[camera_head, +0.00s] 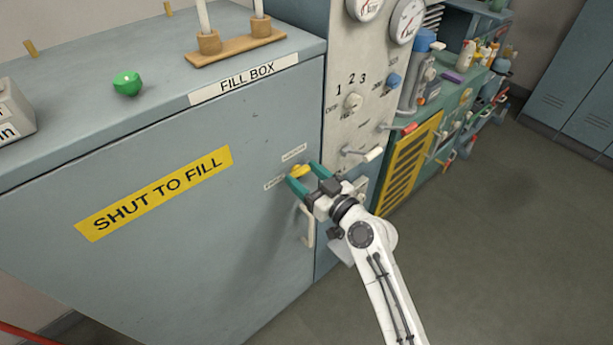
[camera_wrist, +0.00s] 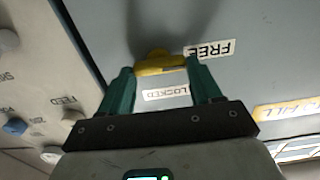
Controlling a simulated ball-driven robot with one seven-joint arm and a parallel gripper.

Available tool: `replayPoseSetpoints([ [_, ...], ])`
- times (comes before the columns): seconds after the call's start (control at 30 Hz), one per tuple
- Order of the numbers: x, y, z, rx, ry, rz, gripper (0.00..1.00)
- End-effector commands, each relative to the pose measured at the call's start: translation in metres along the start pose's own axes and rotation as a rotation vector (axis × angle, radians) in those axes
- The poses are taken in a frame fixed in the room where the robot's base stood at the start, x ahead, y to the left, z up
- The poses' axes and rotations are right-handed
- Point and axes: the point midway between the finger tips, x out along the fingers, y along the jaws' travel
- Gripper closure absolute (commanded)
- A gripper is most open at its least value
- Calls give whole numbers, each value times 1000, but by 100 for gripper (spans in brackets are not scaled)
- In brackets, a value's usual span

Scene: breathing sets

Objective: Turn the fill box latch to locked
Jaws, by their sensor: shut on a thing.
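The yellow fill box latch (camera_head: 300,171) is on the front of the grey fill box (camera_head: 130,255), near its right edge. A label above it and a label to its left are too small to read in the head view. In the wrist view the latch (camera_wrist: 160,62) lies roughly crosswise. The FREE label (camera_wrist: 209,48) is at its right end and the LOCKED label (camera_wrist: 166,92) is below it, both upside down. My gripper (camera_head: 299,173) is shut on the latch, with a teal finger on either side. The fingers hide part of its ends.
A pale door handle (camera_head: 309,228) is just below my gripper. A panel with gauges, knobs and a white-tipped lever (camera_head: 372,154) stands to the right. A green object (camera_head: 127,83) and a wooden stand (camera_head: 236,50) are on the box top. The floor at right is clear.

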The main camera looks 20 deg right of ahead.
Motion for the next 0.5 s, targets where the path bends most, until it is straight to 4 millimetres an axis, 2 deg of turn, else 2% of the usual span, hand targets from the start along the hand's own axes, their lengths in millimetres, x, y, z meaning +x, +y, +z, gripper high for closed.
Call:
replayPoseSetpoints([
  [0.27, 0, 1, 1, 99, 0, 0, 67],
  [0.5, 0, 2, 1, 286, 1, 1, 67],
])
